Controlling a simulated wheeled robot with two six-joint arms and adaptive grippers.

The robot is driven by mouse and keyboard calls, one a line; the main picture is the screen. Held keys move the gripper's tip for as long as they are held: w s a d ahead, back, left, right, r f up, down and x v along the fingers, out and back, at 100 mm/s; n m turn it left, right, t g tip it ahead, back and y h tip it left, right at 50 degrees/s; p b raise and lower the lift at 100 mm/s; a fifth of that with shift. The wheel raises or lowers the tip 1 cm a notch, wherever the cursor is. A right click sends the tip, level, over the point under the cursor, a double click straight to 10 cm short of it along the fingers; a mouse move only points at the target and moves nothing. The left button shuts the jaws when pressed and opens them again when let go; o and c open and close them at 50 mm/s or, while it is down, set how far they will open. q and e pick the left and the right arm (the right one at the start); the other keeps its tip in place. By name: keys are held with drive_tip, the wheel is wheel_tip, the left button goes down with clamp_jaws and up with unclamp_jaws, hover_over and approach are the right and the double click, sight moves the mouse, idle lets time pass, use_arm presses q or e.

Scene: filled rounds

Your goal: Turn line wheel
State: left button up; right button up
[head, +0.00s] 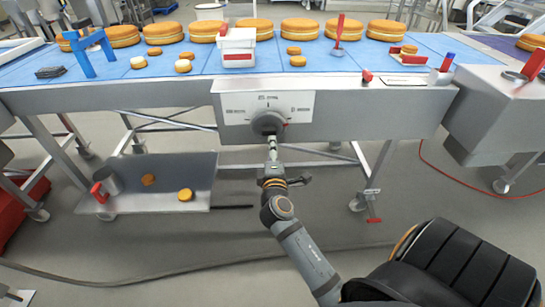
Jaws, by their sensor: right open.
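The line wheel is a grey round knob (268,122) on a white labelled plate (240,109), fixed to the front of the steel conveyor frame. The plate has small markings around the knob, and a small red mark shows at the knob's right side. My right gripper (272,140) reaches up from below, with its tip at the lower edge of the knob. I cannot tell whether it touches the knob. The gripper is small here and its fingers are hard to make out. My left gripper is not in view.
The blue conveyor belt (340,65) carries several filled rounds (300,29) and smaller pieces. A blue arch (88,50) stands at the left. A low steel shelf (190,165) holds a metal cup (106,180) and small rounds. A red cable (465,190) lies on the floor at right.

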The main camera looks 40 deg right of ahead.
drive_tip(key=v, duration=0.4)
drive_tip(key=shift+s+a, duration=0.1)
drive_tip(key=shift+s, duration=0.05)
drive_tip(key=shift+f, duration=0.1)
